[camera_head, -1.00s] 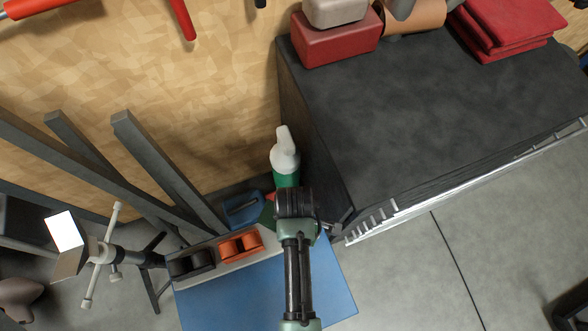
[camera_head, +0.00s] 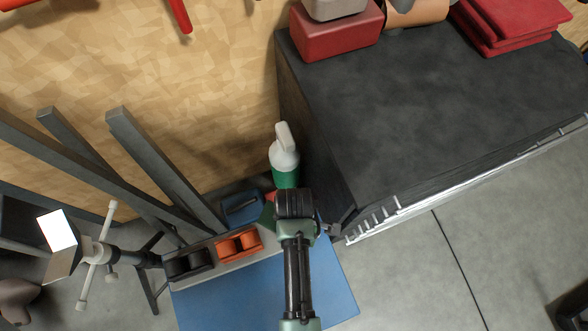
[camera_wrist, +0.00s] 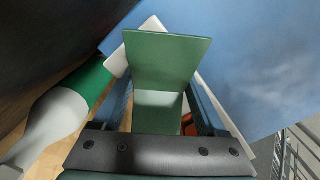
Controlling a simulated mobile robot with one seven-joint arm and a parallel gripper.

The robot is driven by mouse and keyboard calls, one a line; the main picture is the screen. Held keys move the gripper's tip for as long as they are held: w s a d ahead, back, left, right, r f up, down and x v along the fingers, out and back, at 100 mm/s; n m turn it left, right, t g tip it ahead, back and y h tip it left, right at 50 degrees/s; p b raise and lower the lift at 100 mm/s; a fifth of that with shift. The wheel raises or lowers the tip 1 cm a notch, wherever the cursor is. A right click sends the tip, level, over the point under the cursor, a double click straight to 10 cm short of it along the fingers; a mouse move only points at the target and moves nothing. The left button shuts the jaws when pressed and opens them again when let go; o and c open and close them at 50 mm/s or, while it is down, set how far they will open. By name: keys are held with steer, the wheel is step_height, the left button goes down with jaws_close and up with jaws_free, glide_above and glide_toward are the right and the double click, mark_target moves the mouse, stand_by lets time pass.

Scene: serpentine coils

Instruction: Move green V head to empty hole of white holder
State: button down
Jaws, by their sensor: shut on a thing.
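The green V head (camera_wrist: 165,60) is between my gripper's fingers in the wrist view, with one plate standing wide toward the camera. My gripper (camera_wrist: 158,108) is shut on it. In the head view my gripper (camera_head: 292,212) is over the right end of the white holder (camera_head: 228,266), and only a green corner shows beside it. The holder is a pale strip carrying black (camera_head: 188,264) and orange (camera_head: 238,244) roller heads. A white end of it shows behind the V head in the wrist view. The empty hole is hidden, and I cannot tell whether the V head touches the holder.
The holder stands on a blue surface (camera_head: 255,300). A green and white bottle (camera_head: 285,160) stands just behind my gripper. A dark cabinet (camera_head: 430,110) is close on the right. Grey bars (camera_head: 160,165) and a roller stand (camera_head: 100,250) are on the left.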

steer(key=shift+f, duration=0.3)
